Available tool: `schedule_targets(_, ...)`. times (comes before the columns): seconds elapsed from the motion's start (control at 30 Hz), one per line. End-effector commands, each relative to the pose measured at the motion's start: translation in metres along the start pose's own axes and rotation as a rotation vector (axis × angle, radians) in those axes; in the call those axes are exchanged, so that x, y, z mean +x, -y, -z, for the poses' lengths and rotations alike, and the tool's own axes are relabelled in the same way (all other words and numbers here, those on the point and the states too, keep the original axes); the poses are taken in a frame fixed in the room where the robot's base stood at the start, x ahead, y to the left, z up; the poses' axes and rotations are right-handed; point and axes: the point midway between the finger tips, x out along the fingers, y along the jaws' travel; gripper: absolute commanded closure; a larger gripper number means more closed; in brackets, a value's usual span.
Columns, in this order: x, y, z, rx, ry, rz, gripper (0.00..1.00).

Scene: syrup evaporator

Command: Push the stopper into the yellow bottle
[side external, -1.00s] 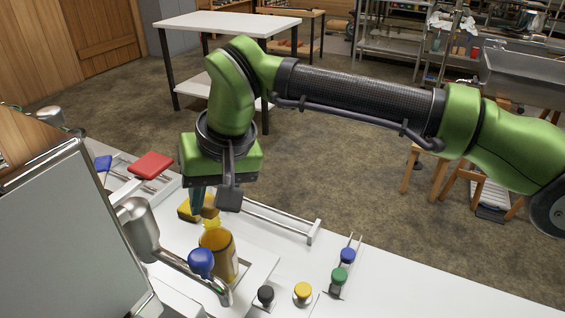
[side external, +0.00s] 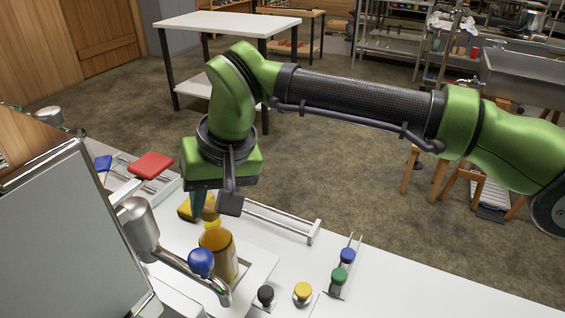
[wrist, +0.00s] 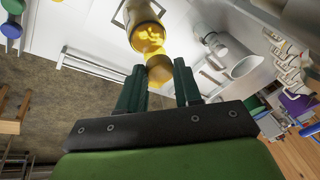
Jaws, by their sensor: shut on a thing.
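The yellow bottle (side external: 217,254) stands upright on the white bench near the spout in the side external view. In the wrist view, its amber body (wrist: 146,35) shows just beyond my fingertips. My gripper (side external: 208,214) is above the bottle's mouth, pointing down. It is shut on a yellow stopper (wrist: 159,71), which sits between the dark green fingers in the wrist view. The stopper is at or just above the bottle's mouth. I cannot tell whether it has entered the neck.
A metal spout with a blue knob (side external: 201,263) is close in front of the bottle. Black (side external: 265,294), yellow (side external: 303,291), green (side external: 339,276) and blue (side external: 347,256) knobs stand to the right. A red-topped handle (side external: 151,165) and a rail (side external: 280,220) lie behind.

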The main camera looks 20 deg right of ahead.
Motion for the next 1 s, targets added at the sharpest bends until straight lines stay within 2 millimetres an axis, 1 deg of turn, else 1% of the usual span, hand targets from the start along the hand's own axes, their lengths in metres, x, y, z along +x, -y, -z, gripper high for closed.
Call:
schedule_targets(0.13,0.0015,-0.0003,-0.0004,0.0,0.0,0.0,0.81)
schedule_targets(0.2,0.0016,-0.0002,-0.0004,0.0,0.0,0.0,0.87)
schedule_targets(0.33,0.0021,-0.0004,-0.0005,0.0,0.001,-0.001,0.87)
schedule_targets(0.37,0.0021,-0.0005,-0.0005,0.0,0.001,-0.001,0.62)
schedule_targets(0.5,0.0018,-0.0004,-0.0004,0.0,0.001,0.0,0.4)
schedule_targets(0.53,0.0017,-0.0004,-0.0004,0.0,0.0,0.0,0.36)
schedule_targets(0.73,0.0013,-0.0002,-0.0002,0.0,0.0,0.0,0.36)
schedule_targets(0.9,0.0011,-0.0002,-0.0002,0.0,0.0,0.001,0.11)
schedule_targets(1.0,0.0011,-0.0002,-0.0002,0.0,0.0,0.001,0.11)
